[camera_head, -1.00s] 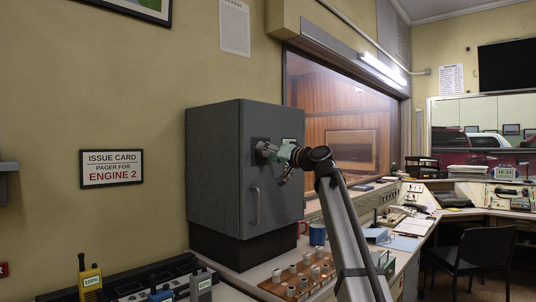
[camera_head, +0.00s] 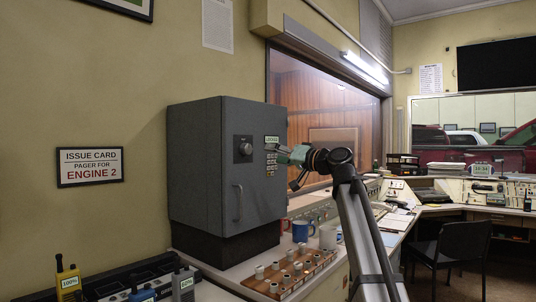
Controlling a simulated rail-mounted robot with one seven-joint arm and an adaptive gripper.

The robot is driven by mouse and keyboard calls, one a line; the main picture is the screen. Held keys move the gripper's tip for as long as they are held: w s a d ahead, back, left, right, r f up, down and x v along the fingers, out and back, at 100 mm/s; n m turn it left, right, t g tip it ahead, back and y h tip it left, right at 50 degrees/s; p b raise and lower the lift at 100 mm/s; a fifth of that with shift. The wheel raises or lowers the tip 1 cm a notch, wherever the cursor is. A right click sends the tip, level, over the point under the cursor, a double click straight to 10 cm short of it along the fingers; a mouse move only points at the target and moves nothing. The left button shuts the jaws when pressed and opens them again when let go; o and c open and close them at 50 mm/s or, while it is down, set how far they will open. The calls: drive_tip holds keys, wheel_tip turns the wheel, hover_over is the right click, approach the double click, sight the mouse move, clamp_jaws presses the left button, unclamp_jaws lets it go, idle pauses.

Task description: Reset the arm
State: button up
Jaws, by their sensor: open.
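My gripper (camera_head: 278,153) is at the right side of the grey cabinet's front, close to its keypad (camera_head: 271,163). It is small in this view, and I cannot tell whether it touches the cabinet. I see nothing held in it. My arm reaches up from the lower right to it. The grey cabinet (camera_head: 205,190) stands shut on the counter, with a round dial (camera_head: 243,149), a handle (camera_head: 238,203) and a small green-lettered label (camera_head: 271,140) on its door.
A wooden rack (camera_head: 277,291) with several white knobs lies in front of the cabinet. Mugs (camera_head: 303,231) stand beside it. Radios (camera_head: 69,283) sit in chargers at lower left. A black chair (camera_head: 452,254) stands at right.

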drive_tip(key=shift+s+d, duration=0.15)
drive_tip(key=shift+d, duration=0.1)
